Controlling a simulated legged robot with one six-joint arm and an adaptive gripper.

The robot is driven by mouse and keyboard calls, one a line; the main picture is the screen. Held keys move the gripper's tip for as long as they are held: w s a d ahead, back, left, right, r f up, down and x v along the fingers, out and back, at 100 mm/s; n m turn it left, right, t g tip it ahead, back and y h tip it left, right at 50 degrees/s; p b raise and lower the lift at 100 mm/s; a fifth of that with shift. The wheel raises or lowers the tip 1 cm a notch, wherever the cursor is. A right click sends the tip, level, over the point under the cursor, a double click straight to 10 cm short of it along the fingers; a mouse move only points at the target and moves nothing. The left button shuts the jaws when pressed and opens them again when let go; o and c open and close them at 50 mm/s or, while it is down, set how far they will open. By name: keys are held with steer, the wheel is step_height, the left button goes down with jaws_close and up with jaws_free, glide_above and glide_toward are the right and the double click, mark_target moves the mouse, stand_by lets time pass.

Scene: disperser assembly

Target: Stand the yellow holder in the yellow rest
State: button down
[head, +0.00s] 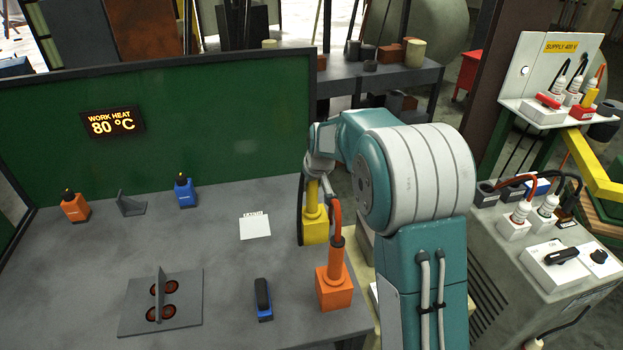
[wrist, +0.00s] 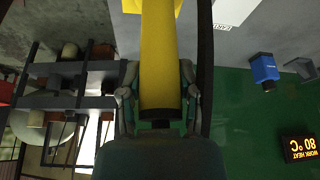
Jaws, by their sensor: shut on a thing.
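The yellow holder (head: 313,194) is a yellow cylinder with a dark cable hanging at its left. It is upright over the yellow rest (head: 316,233), a yellow block near the table's right edge. Its lower end meets the top of the rest in the picture; I cannot tell how deep it sits. My gripper (head: 318,168) is shut on the upper part of the holder. In the wrist view, which is upside down, the fingers (wrist: 159,98) flank the holder (wrist: 159,55), and part of a yellow block shows at the top edge.
An orange holder (head: 336,260) stands in an orange rest (head: 335,290) in front. A blue block with a black top (head: 263,300), a white card (head: 255,226) and a grey plate with an upright fin (head: 135,317) lie to the left. A green panel backs the table.

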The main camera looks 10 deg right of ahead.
steer(key=shift+d, duration=0.3)
steer(key=shift+c, duration=1.1)
jaws_free()
steer(key=shift+a, duration=0.1)
steer(key=shift+f, duration=0.1)
steer(key=v, duration=1.2)
steer(key=shift+w, duration=0.1)
